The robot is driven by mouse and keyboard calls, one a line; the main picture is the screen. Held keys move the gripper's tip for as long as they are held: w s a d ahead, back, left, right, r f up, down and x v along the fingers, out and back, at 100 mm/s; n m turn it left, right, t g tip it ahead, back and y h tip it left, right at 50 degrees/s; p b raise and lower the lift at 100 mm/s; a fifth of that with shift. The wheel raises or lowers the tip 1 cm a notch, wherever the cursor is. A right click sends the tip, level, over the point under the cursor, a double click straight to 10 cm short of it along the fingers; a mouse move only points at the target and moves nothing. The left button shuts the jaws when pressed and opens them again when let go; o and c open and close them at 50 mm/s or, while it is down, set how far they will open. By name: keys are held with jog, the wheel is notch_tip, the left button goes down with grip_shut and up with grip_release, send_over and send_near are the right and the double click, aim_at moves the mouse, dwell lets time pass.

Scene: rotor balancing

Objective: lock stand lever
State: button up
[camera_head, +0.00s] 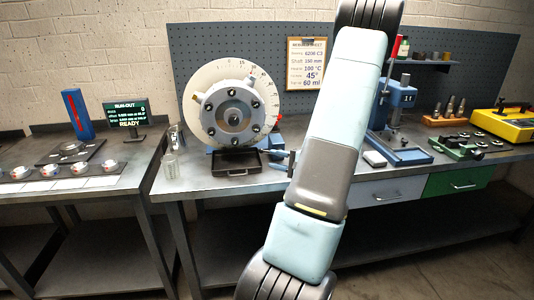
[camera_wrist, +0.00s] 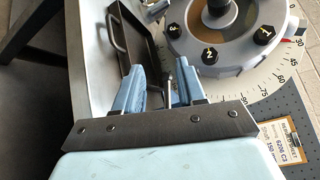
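The rotor stand holds a round grey rotor (camera_head: 232,116) with dark bolts in front of a white degree dial (camera_head: 205,85). The rotor (camera_wrist: 205,52) fills the upper right of the wrist view. My gripper (camera_head: 268,153) is at the lower right of the stand, beside the black tray. In the wrist view my gripper (camera_wrist: 160,68) has its two blue fingers apart, pointing toward the stand's lower part. A thin metallic piece shows near the right finger; I cannot tell whether it is the stand lever or whether it touches.
The black tray (camera_head: 236,170) with a handle lies below the rotor; it also shows in the wrist view (camera_wrist: 137,45).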

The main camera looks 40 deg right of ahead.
aim_at(266, 152)
jog(key=s+d+f+m+h, duration=0.1)
jog(key=d, duration=0.1)
jog(key=d+f+m+t+h, duration=0.1)
jog(key=d, duration=0.1)
jog(key=s+d+f+h, duration=0.1)
jog(key=d, duration=0.1)
jog(key=shift+s+f+m+t+h, duration=0.15)
jog(key=shift+s+m+t+h, duration=0.15)
jog(key=shift+m, duration=0.1)
jog(key=w, duration=0.4)
jog(key=w+a, duration=0.1)
jog(key=w, duration=0.8)
jog(key=shift+w+a, duration=0.3)
grip_shut()
